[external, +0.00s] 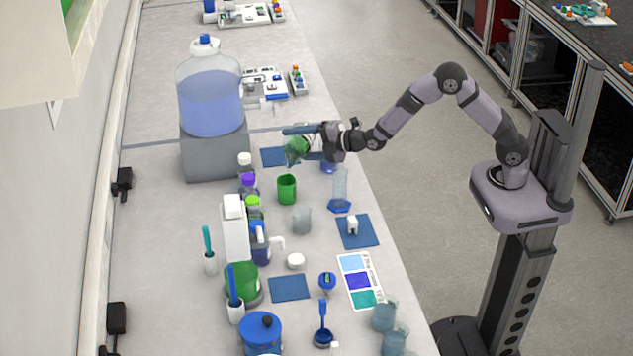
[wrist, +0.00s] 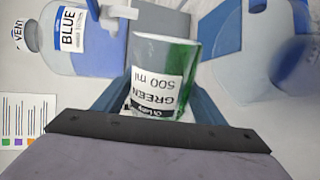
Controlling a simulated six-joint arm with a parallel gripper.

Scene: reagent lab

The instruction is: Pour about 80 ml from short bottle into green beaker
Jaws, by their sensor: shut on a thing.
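The short bottle (external: 296,149), clear with green liquid and a white label, is held in my gripper (external: 308,143) above the bench. In the wrist view the short bottle (wrist: 178,60) sits between the blue fingers of my gripper (wrist: 160,100); its label reads GREEN 500 ml, upside down. The green liquid lies along its right side there, so the bottle is tilted. The green beaker (external: 287,189) stands upright on the bench, just below the bottle in the external picture. I cannot make out a falling stream. The green beaker cannot be made out in the wrist view.
A large carboy of blue liquid (external: 210,95) stands on a grey block (external: 215,150) left of my gripper. Several capped bottles, a grey cup (external: 302,219) and a clear cylinder (external: 340,187) stand nearby. A blue mat (external: 272,156) lies behind the green beaker.

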